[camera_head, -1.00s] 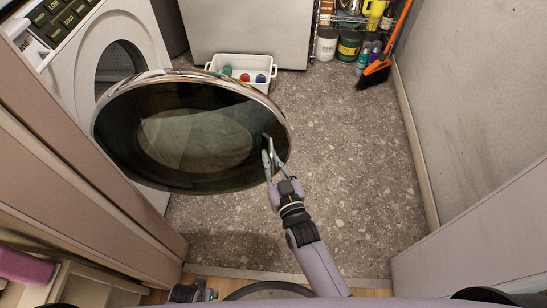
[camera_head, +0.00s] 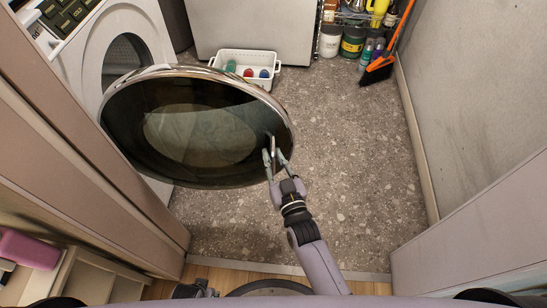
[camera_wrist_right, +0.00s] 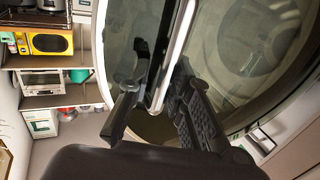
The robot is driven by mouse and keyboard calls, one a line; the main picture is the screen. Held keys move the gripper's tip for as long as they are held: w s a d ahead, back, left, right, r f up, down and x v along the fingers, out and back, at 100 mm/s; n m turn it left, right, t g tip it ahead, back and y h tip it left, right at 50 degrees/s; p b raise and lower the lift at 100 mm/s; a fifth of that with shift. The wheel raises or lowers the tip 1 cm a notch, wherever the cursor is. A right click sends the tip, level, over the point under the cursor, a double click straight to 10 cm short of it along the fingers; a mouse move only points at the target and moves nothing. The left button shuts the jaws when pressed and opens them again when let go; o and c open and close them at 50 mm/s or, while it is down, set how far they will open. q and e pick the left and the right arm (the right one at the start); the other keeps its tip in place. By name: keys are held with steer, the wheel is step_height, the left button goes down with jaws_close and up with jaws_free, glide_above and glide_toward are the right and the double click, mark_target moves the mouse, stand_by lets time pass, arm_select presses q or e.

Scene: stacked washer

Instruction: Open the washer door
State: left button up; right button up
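The washer (camera_head: 130,22) stands at the upper left in the head view, its round opening (camera_head: 122,62) partly showing. Its round door (camera_head: 235,105), with a chrome rim and dark glass, is swung well out from the opening. My right gripper (camera_head: 275,155) is at the door's right side. In the right wrist view, a silver handle bar (camera_wrist_right: 175,55) on the door glass lies between the two spread fingers (camera_wrist_right: 155,95). The fingers look apart, with a gap beside the bar; contact is hard to tell.
A white basket (camera_head: 262,83) with coloured items sits beyond the door. An orange broom (camera_head: 385,62) and a shelf of bottles stand at the back right. Panels (camera_head: 95,120) close in on the left and a wall (camera_head: 475,100) on the right. The speckled floor (camera_head: 345,150) between is clear.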

steer(key=shift+s, duration=0.4)
steer(key=v, duration=1.1)
steer(key=shift+d, duration=0.15)
